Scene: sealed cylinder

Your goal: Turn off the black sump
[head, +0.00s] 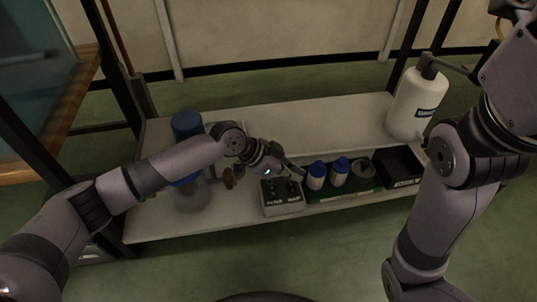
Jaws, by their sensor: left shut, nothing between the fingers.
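A small grey control box (283,207) with dark switches on top and small lettering on its front stands at the front edge of the low white shelf (190,228). The lettering is too small to read surely. I cannot make out anything clearly marked as a black sump; an open black bin (399,165) sits at the right of the shelf. My left gripper (299,176) is shut and empty, just above and behind the control box; whether it touches a switch I cannot tell.
Two blue-capped white bottles (316,176) and a round tin (361,169) stand in a green tray (340,193) right of the box. A white pump bottle (412,105) stands at the back right. A clear blue-topped container (188,195) is partly behind my left arm.

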